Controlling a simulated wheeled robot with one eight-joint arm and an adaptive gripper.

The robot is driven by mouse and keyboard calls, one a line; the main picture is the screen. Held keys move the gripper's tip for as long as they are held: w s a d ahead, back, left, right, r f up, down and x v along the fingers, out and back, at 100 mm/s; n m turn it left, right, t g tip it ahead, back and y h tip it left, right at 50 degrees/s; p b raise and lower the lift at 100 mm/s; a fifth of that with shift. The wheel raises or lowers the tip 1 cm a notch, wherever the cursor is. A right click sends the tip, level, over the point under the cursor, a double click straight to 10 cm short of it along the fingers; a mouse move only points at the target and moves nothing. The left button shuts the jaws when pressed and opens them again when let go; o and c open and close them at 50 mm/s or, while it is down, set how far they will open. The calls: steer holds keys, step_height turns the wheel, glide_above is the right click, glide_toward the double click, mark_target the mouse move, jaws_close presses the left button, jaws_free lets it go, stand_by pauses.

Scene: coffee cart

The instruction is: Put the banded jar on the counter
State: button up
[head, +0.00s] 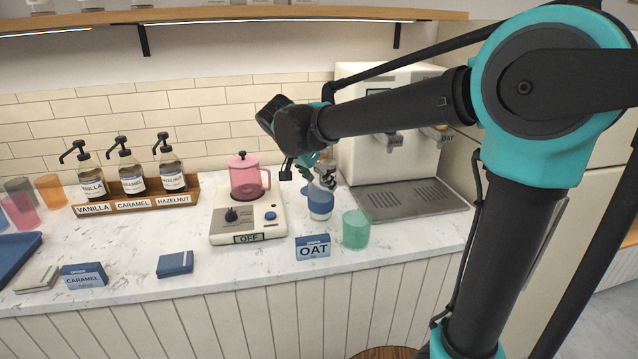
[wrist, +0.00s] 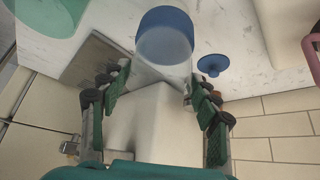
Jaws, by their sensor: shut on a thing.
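The banded jar (head: 320,204), pale with a blue band, is in the grip of my gripper (head: 322,178) at the right part of the counter (head: 130,265). In the wrist view the fingers of my gripper (wrist: 158,78) are on both sides of the jar (wrist: 165,40), whose blue part points away from me. The jar looks roughly upright, close over or on the counter; I cannot tell if its base touches.
A green cup (head: 356,229) stands right of the jar, and an OAT card (head: 313,247) in front. A pink jug (head: 245,178) stands on an appliance (head: 222,228) to the left. A blue knobbed disc (wrist: 212,65) lies beside the jar. A coffee machine (head: 365,150) is behind.

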steer(key=shift+f, duration=0.4)
steer(key=o, duration=1.9)
steer(key=shift+f, duration=0.15)
steer(key=shift+c, duration=0.2)
steer(key=v, duration=1.2)
